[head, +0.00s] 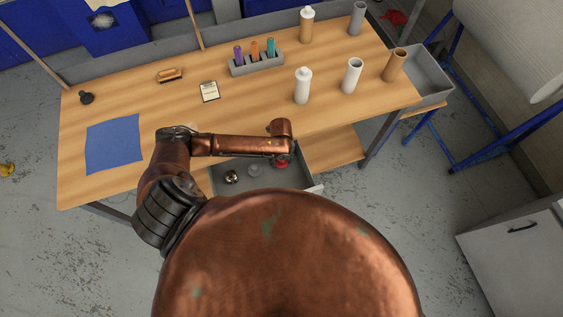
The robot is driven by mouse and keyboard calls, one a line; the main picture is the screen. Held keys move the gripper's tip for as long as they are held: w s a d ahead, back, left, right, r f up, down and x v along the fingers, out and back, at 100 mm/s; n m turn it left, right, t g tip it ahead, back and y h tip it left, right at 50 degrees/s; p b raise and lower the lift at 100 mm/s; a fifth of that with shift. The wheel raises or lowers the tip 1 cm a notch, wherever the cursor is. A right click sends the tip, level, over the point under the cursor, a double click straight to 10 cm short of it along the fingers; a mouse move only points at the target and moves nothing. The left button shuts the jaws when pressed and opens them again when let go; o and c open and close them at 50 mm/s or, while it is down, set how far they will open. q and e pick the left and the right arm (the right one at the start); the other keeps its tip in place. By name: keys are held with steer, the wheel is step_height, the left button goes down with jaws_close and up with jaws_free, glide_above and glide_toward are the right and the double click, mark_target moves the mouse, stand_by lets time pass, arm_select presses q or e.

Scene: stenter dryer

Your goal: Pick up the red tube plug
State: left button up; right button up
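A red tube plug (281,164) is at the right of an open grey drawer (220,187) below the table's front edge. Only part of the plug shows; my arm's end covers the rest. My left arm reaches in from the left, and its gripper (282,153) points down right over the plug. The fingers are mostly hidden, so I cannot tell whether they are open, or touch the plug. A shiny metal plug (232,177) and a grey plug (254,170) lie to the left in the drawer. My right gripper is out of view.
The wooden table (220,120) carries a blue cloth (114,144), a brush (169,75), a notepad (209,91), a grey holder (259,66) with coloured tubes, and several bottles and tubes at right. A grey bin (432,87) hangs at the right end.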

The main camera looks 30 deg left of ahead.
arm_select(q)
steer(key=c, duration=0.4)
steer(key=shift+r, duration=0.1)
steer(key=shift+c, duration=0.2)
